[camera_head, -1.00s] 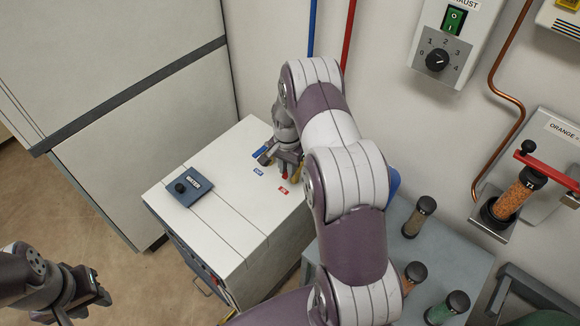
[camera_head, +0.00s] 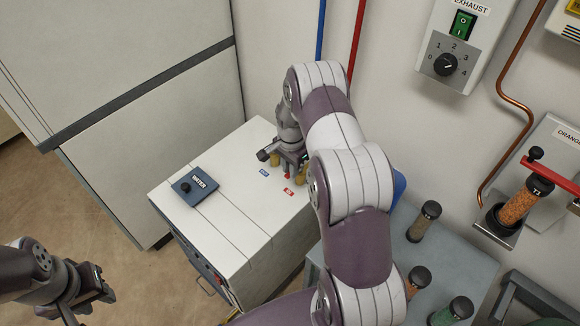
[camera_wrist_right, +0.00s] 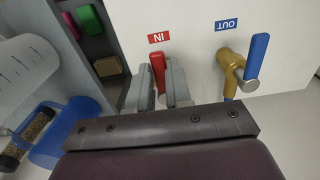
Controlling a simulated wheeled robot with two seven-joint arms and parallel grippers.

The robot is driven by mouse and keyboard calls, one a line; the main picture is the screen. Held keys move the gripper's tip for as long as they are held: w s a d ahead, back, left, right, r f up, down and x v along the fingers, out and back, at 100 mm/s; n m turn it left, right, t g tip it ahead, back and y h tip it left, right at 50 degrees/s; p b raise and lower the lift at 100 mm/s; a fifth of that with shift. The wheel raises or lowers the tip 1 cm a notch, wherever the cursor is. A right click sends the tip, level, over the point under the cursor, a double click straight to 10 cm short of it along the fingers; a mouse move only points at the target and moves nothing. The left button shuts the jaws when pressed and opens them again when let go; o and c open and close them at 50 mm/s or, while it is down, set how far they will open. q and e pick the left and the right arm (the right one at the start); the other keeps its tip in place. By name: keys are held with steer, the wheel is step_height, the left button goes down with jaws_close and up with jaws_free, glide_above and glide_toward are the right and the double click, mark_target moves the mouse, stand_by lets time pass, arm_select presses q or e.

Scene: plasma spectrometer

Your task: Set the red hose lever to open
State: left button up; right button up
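The red hose lever (camera_wrist_right: 158,72) stands by the red IN label (camera_wrist_right: 159,38) on the white cabinet (camera_head: 240,210). My right gripper (camera_wrist_right: 160,88) has its two fingers close together with the lever between them, shut on it. In the head view my right gripper (camera_head: 288,165) hides most of the lever. The blue lever (camera_wrist_right: 256,57) on its brass valve (camera_wrist_right: 232,65) stands apart by the OUT label, to the right in the wrist view. My left gripper (camera_head: 104,287) hangs at the lower left, away from the cabinet; its opening is unclear.
A dark WATER switch box (camera_head: 194,187) sits on the cabinet top. Blue (camera_head: 321,30) and red (camera_head: 357,40) pipes run up the wall behind. A grey table (camera_head: 455,250) with several capped vials stands right of my right arm.

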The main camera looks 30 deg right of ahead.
steer(key=o, duration=0.4)
steer(key=shift+a, duration=0.1)
steer(key=shift+c, duration=0.2)
step_height(320, 180, up, 13)
steer(key=shift+f, duration=0.1)
